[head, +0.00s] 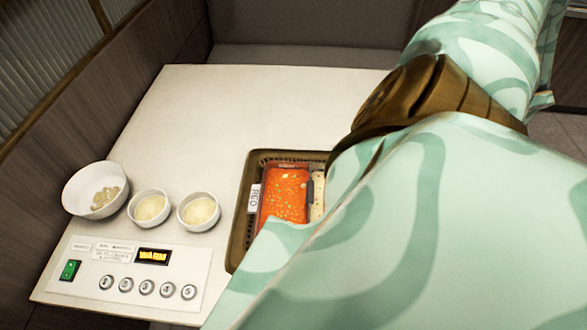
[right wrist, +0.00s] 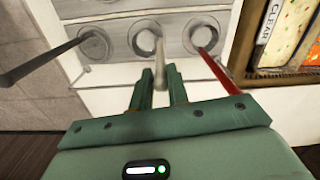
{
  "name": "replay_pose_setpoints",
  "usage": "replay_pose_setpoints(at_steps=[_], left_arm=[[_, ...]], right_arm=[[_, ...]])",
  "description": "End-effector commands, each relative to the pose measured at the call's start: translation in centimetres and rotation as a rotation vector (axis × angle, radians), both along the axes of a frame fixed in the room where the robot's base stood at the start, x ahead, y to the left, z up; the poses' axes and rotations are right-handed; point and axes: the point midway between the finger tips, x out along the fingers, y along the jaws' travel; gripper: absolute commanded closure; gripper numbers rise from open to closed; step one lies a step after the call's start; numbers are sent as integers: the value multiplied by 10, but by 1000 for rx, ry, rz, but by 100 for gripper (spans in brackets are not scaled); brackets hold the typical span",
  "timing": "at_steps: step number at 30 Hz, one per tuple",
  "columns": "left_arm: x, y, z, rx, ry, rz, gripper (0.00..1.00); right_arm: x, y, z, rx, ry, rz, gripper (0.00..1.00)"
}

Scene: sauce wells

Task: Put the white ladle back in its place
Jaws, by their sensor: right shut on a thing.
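In the right wrist view, the white ladle (right wrist: 158,50) shows as a pale handle between the fingertips of my right gripper (right wrist: 159,72), which is shut on it. The ladle's far end overlaps the middle round well (right wrist: 143,39) of a grey panel; I cannot tell whether it is inside or only above it. A dark-handled ladle (right wrist: 45,60) stands in the left well, and a red-handled ladle (right wrist: 218,70) is at the right well (right wrist: 200,36). In the head view my right arm hides the wells, the white ladle and the gripper. My left gripper is not in view.
Three white bowls (head: 70,196) (head: 149,192) (head: 213,226) and a button panel (head: 195,262) are at left. The white tabletop (head: 220,110) is clear behind.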

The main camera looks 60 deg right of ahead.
Motion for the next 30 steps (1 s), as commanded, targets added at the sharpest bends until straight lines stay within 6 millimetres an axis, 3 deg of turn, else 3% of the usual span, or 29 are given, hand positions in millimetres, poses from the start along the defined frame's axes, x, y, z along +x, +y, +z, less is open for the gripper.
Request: replay_pose_setpoints(at_steps=[27,28,30], left_arm=[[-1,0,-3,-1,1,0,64],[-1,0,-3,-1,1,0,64],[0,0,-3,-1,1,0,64]], right_arm=[[0,0,-7,1,1,1,100],[0,0,-7,1,1,1,81],[0,0,-7,1,0,1,61]])
